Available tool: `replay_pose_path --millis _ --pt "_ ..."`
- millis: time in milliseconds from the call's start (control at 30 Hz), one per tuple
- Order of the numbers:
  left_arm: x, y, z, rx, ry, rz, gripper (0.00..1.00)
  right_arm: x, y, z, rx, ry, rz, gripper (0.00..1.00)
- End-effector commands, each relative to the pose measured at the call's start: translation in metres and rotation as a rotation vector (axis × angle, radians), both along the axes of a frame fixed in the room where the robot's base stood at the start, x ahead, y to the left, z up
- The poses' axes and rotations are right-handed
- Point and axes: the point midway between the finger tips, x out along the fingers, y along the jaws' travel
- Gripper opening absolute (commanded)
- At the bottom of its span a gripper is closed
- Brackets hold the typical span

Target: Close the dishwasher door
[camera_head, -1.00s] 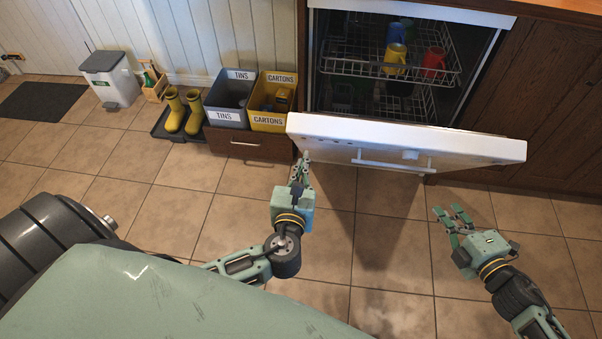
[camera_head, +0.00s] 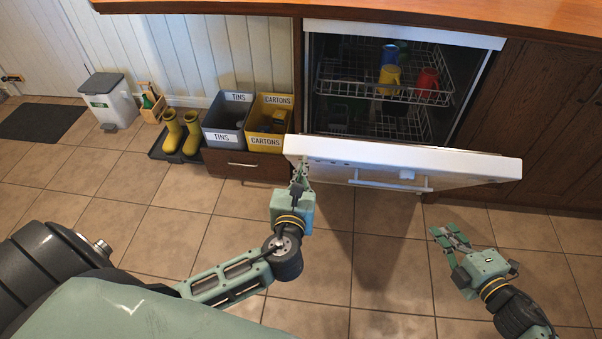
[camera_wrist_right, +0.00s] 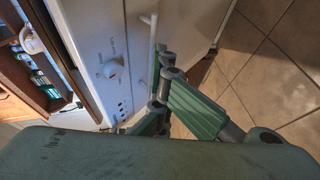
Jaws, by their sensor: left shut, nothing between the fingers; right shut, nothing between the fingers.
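The dishwasher door (camera_head: 330,150) is white and hangs partly open, tilted out from the dishwasher (camera_head: 400,30). Its handle (camera_head: 390,183) is on the outer face. My left gripper (camera_head: 301,166) is shut and empty, its tips at the door's left end; I cannot tell if they touch it. My right gripper (camera_head: 449,236) is shut and empty, in front of the door and below its right part.
Inside, the upper rack (camera_head: 345,88) holds yellow (camera_head: 389,78), red (camera_head: 427,83) and blue (camera_head: 389,54) cups. Left of the dishwasher stand a tins bin (camera_head: 225,115) and a cartons bin (camera_head: 270,112), then yellow boots (camera_head: 172,132). The tiled floor ahead is open.

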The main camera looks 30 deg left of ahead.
Motion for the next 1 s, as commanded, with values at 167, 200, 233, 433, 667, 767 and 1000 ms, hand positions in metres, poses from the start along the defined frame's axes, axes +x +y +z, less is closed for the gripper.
replay_pose_path --millis 167,200,233,433,667,767,1000 --pt "0.0007 0.001 0.0014 0.001 -0.003 0.002 0.0 0.0 0.0 0.0 0.0 0.0 0.0 0.01" --pt "0.0007 0.001 0.0014 0.001 -0.003 0.002 0.0 0.0 0.0 0.0 0.0 0.0 0.0 0.05" --pt "0.0007 0.001 0.0015 0.001 -0.003 0.002 0.0 0.0 0.0 0.0 0.0 0.0 0.0 0.07" --pt "0.0008 0.0011 0.0015 0.002 -0.004 0.002 0.0 0.0 0.0 0.0 0.0 0.0 0.0 0.25" --pt "0.0008 0.0012 0.0015 0.001 -0.004 0.002 0.0 0.0 0.0 0.0 0.0 0.0 0.0 0.45" --pt "0.0009 0.0013 0.0015 0.002 -0.004 0.003 0.0 0.0 0.0 0.0 0.0 0.0 0.0 0.54" --pt "0.0008 0.0014 0.0015 0.002 -0.004 0.003 0.0 0.0 0.0 0.0001 0.0 0.0 0.0 0.61"
